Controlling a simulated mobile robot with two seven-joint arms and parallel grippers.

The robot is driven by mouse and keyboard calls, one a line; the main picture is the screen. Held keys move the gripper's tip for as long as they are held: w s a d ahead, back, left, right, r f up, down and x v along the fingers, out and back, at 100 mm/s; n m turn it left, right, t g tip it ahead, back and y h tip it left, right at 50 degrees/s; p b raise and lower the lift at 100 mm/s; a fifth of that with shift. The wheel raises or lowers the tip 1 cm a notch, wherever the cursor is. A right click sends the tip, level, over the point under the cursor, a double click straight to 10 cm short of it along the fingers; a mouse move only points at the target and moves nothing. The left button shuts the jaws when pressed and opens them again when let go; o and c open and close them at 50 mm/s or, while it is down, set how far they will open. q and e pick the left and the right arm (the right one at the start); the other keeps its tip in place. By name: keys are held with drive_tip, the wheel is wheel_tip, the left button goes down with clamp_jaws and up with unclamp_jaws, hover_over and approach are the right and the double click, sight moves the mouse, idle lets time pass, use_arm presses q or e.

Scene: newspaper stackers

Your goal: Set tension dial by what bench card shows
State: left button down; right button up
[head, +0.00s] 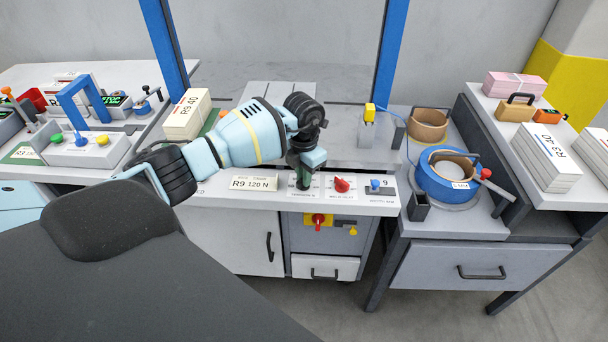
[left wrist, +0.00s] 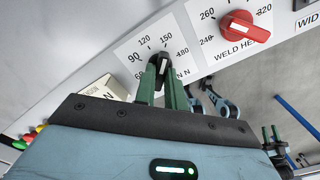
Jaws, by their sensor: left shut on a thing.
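The bench card (head: 254,184) lies on the front of the bench and reads "R9 120 N". My left gripper (head: 304,182) reaches down to the control panel, just right of the card. In the left wrist view its green fingers (left wrist: 163,80) are shut on the black tension dial knob (left wrist: 163,62). The dial plate (left wrist: 136,52) shows 90, 120, 150 and 180. A white line on the knob points up toward the 120-150 side; its exact reading is unclear. A dark green, finger-like pair (left wrist: 271,136) at the lower right may be my right gripper.
The red weld heat knob (head: 341,185) sits right of the tension dial; it also shows in the left wrist view (left wrist: 244,28). A blue switch (head: 376,184) lies further right. A red rotary switch (head: 318,219) is below the panel. Paper stacks (head: 187,113) stand behind my arm.

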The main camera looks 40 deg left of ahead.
idle(0.3)
use_arm(q)
drive_tip(key=c, duration=1.5)
unclamp_jaws()
drive_tip(key=shift+o, duration=0.2)
